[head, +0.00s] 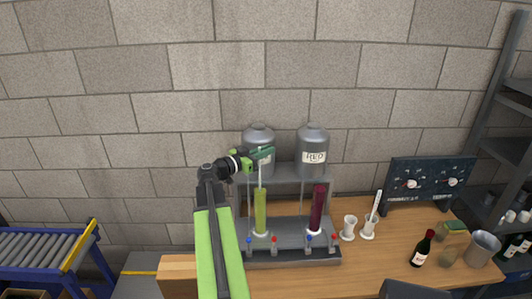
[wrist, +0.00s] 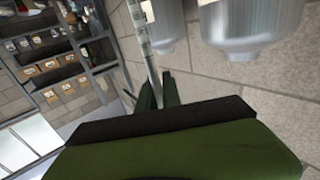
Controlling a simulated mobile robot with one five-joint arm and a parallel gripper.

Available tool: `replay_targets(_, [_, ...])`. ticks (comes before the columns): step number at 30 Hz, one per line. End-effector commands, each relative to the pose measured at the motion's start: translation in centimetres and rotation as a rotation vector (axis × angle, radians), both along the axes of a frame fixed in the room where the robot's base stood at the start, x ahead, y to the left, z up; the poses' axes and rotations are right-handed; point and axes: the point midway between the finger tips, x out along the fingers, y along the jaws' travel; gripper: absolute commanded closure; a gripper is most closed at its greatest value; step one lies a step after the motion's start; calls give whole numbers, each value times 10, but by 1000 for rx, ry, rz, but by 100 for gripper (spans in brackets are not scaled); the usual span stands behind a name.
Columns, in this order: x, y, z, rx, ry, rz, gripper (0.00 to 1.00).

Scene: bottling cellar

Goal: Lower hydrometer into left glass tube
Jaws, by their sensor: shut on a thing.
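My gripper (head: 262,153) is shut on the hydrometer (head: 260,172), a thin pale stem hanging upright below the jaws. In the wrist view the marked stem of the hydrometer (wrist: 139,28) runs up from between the dark fingertips (wrist: 158,90). The left glass tube (head: 260,212) stands on the grey rack and holds yellow-green liquid. My gripper is above this tube, and the hydrometer appears in line with it. I cannot tell whether its lower end is inside the tube. The right glass tube (head: 317,210) holds dark red liquid.
Two grey metal tanks (head: 313,150) stand on the rack (head: 290,257) close behind my gripper. Small red and blue taps line its front. A white cup (head: 348,228), a white holder (head: 368,230), a wine bottle (head: 422,248) and a metal bucket (head: 482,249) stand on the wooden table to the right.

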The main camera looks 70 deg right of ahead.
Motion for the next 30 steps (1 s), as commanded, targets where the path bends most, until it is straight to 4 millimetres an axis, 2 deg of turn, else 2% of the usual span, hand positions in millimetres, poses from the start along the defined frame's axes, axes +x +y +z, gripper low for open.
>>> replay_targets(30, [0,0,-47,0,0,0,100])
